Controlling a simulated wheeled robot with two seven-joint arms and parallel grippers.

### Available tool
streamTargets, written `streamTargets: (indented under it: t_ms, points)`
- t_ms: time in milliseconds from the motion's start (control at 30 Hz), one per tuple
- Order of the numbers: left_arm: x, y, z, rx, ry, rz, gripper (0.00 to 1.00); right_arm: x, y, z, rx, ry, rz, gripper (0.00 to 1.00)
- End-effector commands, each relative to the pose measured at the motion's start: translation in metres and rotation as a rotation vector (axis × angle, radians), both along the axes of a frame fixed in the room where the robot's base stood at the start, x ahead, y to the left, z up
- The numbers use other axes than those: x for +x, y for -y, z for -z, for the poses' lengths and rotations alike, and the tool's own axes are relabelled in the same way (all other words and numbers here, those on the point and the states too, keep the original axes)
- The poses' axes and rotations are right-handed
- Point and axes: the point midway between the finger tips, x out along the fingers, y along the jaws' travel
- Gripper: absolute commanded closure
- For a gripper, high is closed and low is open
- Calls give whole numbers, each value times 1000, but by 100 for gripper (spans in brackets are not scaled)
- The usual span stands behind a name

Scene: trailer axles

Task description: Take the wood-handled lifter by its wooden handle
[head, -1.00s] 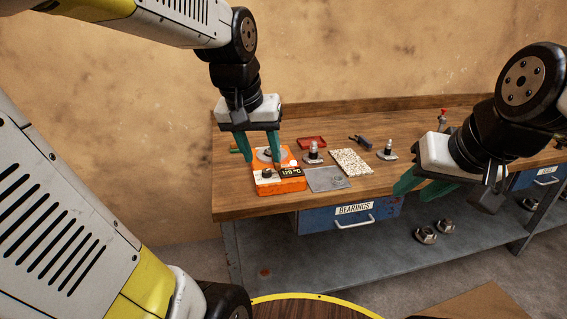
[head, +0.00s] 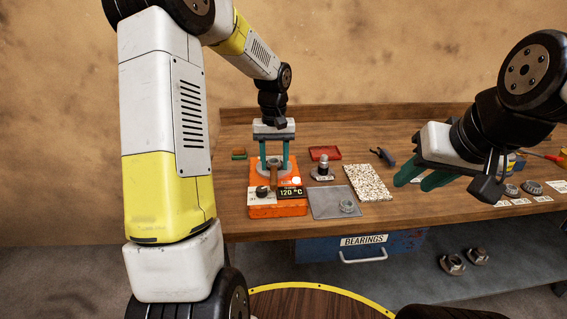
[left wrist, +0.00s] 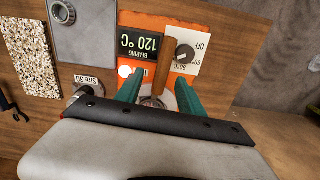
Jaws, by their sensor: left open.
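The wood-handled lifter's brown wooden handle (head: 274,179) stands over the orange bearing heater (head: 278,208) at the left of the bench. In the left wrist view the handle (left wrist: 158,70) lies between the two green fingers, with a gap on each side. The lifter's lower end is partly hidden. My left gripper (head: 274,166) is open above the heater, its fingers pointing down around the handle; it also shows in the left wrist view (left wrist: 160,80). My right gripper (head: 415,180) looks open and empty, away from the lifter over the right part of the bench.
The heater's display reads 120 °C. Right of it are a grey plate (head: 325,204) with a bearing ring (head: 347,206), a speckled mat (head: 368,180), a small upright shaft (head: 323,168) and a red tray (head: 324,152). A blue drawer (head: 400,244) hangs below.

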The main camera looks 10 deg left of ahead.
Motion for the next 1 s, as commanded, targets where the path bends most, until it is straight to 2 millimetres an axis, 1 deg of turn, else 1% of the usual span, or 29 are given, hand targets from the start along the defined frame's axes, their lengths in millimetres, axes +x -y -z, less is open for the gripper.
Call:
streamTargets:
  t_ms: [33,100,233,333,533,600,667,700,767,1000]
  points:
    - [-1,-2,9,-1,-5,-1,55,0,0,0,0,0,0,64]
    - [-1,-3,20,-1,-4,2,55,0,0,0,0,0,0,64]
    - [-1,-3,35,-1,-3,1,55,0,0,0,0,0,0,64]
    - [-1,-3,40,0,-1,2,55,0,0,0,0,0,0,64]
    - [-1,-3,40,0,0,2,55,0,0,0,0,0,0,64]
    - [-1,-3,39,0,0,2,68,0,0,0,0,0,0,64]
    - [-1,-3,39,0,0,1,80,0,0,0,0,0,0,64]
    - [-1,-3,39,0,0,1,88,0,0,0,0,0,0,64]
    - [-1,-3,39,0,0,1,100,0,0,0,0,0,0,64]
    - [0,-3,39,-1,2,2,100,0,0,0,0,0,0,64]
